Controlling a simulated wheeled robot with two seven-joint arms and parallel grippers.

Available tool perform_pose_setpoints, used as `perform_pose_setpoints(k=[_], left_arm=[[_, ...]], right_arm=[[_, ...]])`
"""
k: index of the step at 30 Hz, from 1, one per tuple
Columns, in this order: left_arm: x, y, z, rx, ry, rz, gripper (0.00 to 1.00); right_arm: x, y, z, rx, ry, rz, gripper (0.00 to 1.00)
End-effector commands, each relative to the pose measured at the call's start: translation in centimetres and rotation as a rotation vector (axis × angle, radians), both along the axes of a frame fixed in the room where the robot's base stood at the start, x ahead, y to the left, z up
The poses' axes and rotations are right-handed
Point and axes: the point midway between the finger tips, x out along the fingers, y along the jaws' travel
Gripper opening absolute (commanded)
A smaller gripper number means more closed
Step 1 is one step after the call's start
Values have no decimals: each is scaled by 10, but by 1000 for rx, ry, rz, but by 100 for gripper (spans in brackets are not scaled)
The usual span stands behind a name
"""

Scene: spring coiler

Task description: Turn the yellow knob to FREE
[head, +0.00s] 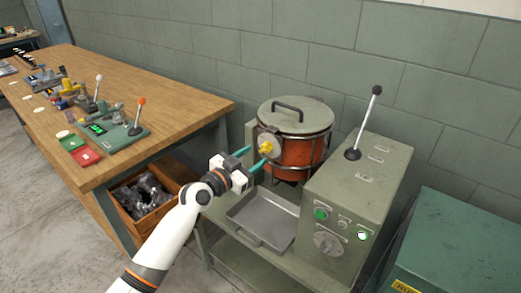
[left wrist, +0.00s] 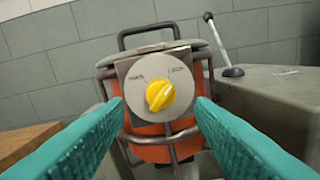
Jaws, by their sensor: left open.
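The yellow knob (head: 265,148) sits on a round grey dial plate on the front of an orange pot with a grey lid (head: 295,116). In the left wrist view the knob (left wrist: 160,96) is centred on its dial (left wrist: 178,74). Its ridge tilts up to the right. Small labels stand at the dial's upper left and upper right, too small to read surely. My left gripper (head: 255,160) is open, its teal fingers (left wrist: 160,112) apart on either side of the knob in the picture, with nothing between them. My right gripper is not in view.
A grey-green control box (head: 350,200) with a black-knobbed lever (head: 364,125) stands right of the pot. A metal tray (head: 262,222) lies below my left gripper. A wooden workbench (head: 190,112) with several devices is at left, a crate (head: 152,222) below it.

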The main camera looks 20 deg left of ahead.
Motion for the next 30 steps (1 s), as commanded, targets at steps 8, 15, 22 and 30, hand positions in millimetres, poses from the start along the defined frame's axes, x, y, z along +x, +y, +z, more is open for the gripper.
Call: perform_pose_setpoints(k=[8,15,22,30], left_arm=[[32,-14,0,-2,0,0,50],[36,-16,0,-1,1,-1,50],[36,-16,0,-1,0,0,32],[36,-16,-1,-3,1,0,5]], right_arm=[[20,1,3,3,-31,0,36],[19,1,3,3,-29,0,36],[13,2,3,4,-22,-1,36],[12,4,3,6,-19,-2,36]])
